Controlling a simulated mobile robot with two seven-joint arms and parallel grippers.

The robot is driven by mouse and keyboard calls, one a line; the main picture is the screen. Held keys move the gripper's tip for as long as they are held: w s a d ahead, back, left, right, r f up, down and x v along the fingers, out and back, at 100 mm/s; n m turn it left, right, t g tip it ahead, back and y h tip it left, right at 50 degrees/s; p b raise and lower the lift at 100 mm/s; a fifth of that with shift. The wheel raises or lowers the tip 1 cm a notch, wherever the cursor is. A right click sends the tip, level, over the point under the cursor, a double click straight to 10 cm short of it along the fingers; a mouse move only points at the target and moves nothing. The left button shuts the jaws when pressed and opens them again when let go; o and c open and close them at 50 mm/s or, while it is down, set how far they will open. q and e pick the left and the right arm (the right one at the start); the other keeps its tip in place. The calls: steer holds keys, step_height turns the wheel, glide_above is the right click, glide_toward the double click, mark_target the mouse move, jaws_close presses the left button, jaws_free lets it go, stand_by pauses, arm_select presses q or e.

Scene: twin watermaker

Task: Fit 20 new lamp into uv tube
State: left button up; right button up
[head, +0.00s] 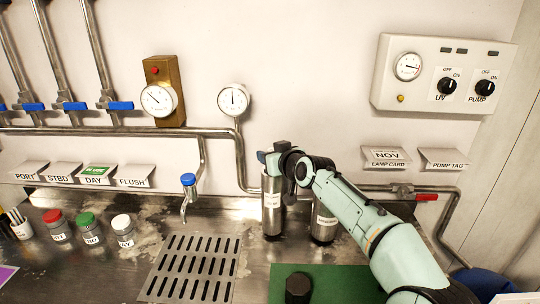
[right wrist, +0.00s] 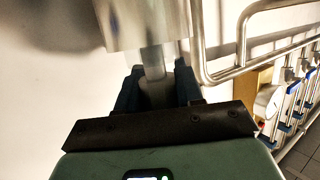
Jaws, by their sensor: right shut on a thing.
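A steel cylinder (head: 272,210) with a white label stands upright at the back of the counter, and I take it to be the uv tube. My right gripper (head: 272,160) is at its top. In the right wrist view the right gripper (right wrist: 157,92) is shut on a pale, glassy rod, the lamp (right wrist: 153,62). The lamp's far end meets the open end of the steel cylinder (right wrist: 145,22) and appears to be partly inside it; how deep is hidden. A second labelled steel cylinder (head: 323,228) stands to the right, partly behind my arm. My left gripper is not in view.
A black cap-like piece (head: 298,288) stands on a green mat (head: 345,285) in front. A drain grate (head: 195,268), a tap (head: 188,185) and lidded jars (head: 88,230) are to the left. A control box (head: 440,75) and pipes line the wall behind.

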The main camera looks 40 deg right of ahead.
steer(key=shift+f+b, duration=0.4)
steer(key=shift+f, duration=0.05)
steer(key=o, duration=1)
steer(key=v, duration=1.3)
steer(key=shift+s+b, duration=0.2)
steer(key=shift+b, duration=0.1)
steer(key=shift+r, duration=0.1)
